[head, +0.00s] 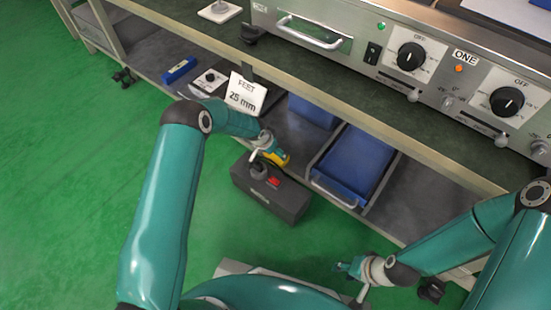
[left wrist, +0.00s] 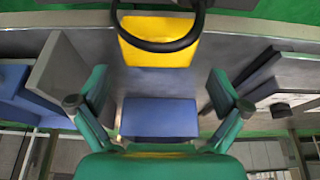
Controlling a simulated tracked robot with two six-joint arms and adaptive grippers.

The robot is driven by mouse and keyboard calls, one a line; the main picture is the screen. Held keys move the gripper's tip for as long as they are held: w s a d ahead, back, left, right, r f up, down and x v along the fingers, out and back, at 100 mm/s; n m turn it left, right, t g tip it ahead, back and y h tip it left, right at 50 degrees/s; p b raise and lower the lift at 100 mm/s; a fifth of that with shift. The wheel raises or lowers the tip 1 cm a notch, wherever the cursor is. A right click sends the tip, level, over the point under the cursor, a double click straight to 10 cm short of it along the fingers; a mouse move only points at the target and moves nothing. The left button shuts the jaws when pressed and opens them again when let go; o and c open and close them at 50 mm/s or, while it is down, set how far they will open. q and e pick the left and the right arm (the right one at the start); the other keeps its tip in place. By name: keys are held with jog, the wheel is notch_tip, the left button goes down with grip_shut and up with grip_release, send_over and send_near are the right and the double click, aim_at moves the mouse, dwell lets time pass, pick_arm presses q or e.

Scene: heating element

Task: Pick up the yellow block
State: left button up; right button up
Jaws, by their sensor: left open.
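The yellow block (left wrist: 155,57) shows at the top centre of the left wrist view. A black ring crosses in front of it and hides part of it. My left gripper (left wrist: 158,92) is open, its two teal fingers apart, with no object between their tips. The block appears above the gap in the picture, apart from both fingers. In the head view a yellow patch (head: 277,157) shows at the end of my left arm; I cannot tell whether it is the block or part of the gripper. My right gripper (head: 347,267) is low over the floor, away from the shelf, with its jaws unclear.
A dark box (head: 290,205) with a red switch stands below my left wrist. A blue drawer (head: 355,165) and a "FEET 25 mm" sign (head: 246,93) are at the lower shelf. A control panel (head: 335,60) stands on the bench. Green floor is open at left.

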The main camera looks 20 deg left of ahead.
aim_at(276, 157)
pick_arm(q)
jog(key=shift+b+x, duration=1.5)
jog(key=shift+x, duration=1.5)
jog(key=c, duration=0.9)
jog(key=shift+r, duration=0.2)
